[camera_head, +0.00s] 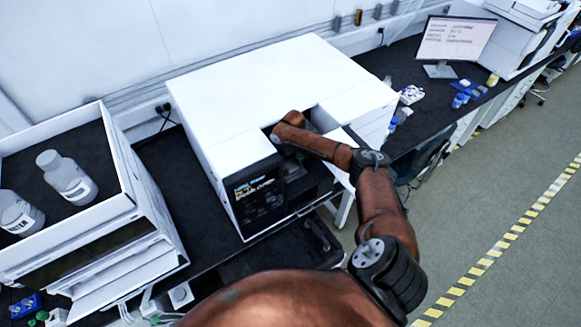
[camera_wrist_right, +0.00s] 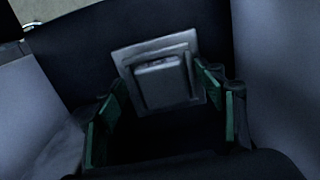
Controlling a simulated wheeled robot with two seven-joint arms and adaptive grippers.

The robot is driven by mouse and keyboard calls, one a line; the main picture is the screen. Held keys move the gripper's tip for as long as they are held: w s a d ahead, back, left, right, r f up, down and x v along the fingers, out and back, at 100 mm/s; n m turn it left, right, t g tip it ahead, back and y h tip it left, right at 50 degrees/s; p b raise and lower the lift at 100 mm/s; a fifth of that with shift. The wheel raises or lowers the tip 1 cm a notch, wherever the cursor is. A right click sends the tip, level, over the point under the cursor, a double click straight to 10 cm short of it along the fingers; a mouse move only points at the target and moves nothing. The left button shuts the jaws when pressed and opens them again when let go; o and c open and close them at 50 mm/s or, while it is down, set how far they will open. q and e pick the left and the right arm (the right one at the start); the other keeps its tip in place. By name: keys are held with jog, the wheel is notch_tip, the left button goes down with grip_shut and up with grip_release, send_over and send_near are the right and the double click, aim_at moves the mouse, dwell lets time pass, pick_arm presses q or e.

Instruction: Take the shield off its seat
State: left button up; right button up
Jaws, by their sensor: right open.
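A grey square plate with a raised block on its face, which looks like the shield (camera_wrist_right: 163,78), sits against a dark surface in the right wrist view. My right gripper (camera_wrist_right: 162,118) is open. Its green-padded fingers stand to the left and right of the plate's lower part, with clear space between the pads. I cannot tell whether either finger touches it. In the head view my right arm reaches into the recess of a white instrument (camera_head: 265,85). The arm and housing hide the shield there. My left gripper is out of view.
The instrument's pale walls close in on both sides of the gripper. A dark display panel (camera_head: 260,197) is on its front. A tray of white bottles (camera_head: 66,176) stands to the left. A monitor (camera_head: 457,38) and small blue-capped vials are farther right.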

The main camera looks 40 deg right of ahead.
jog(key=shift+c, duration=0.5)
jog(key=c, duration=1.3)
jog(key=shift+r, duration=0.1)
